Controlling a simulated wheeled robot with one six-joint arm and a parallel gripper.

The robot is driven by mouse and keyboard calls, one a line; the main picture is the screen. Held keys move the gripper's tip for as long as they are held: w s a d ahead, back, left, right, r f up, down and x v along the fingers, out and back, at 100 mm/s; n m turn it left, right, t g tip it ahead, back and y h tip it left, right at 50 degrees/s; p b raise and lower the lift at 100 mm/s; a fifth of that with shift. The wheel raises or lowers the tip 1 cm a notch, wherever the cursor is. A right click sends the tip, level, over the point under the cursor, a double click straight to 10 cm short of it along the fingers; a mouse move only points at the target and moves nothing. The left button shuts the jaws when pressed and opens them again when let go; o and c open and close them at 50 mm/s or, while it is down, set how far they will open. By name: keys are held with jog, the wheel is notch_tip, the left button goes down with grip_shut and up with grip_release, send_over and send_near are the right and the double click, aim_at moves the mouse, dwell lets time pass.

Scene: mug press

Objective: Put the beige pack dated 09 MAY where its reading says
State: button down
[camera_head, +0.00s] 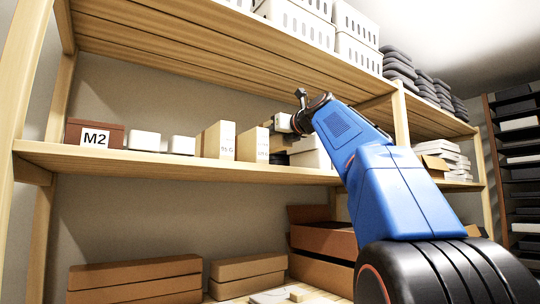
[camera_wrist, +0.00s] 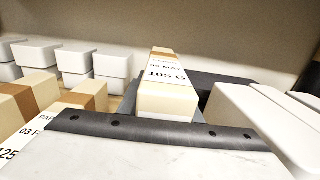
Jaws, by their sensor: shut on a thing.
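A beige pack (camera_wrist: 165,86) with a brown top band and a white label stands upright in the middle of the wrist view. Its label reads 105 G; the date line above is small, ends in MAY, and its digits are unclear. My gripper (camera_wrist: 172,100) is shut on this pack, and its dark bar hides the pack's lower part. In the head view my gripper (camera_head: 297,122) is at the middle shelf, right of two standing beige packs (camera_head: 217,140), with a pale thing at its tip. A brown box (camera_head: 113,131) marked M2 stands at the shelf's left end.
White lidded boxes (camera_wrist: 110,70) stand in a row at left in the wrist view. Other beige packs (camera_wrist: 75,108) are close at left, and white boxes (camera_wrist: 255,120) close at right. The upper shelf (camera_head: 230,45) hangs above. Cartons (camera_head: 325,240) stand below.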

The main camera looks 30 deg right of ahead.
aim_at(271, 152)
jog(key=shift+f, duration=3.2)
jog(key=shift+f, duration=0.1)
jog(key=c, duration=1.3)
grip_release()
jog(key=shift+s, duration=0.25)
jog(key=s, duration=1.1)
jog(key=shift+s+d, duration=0.25)
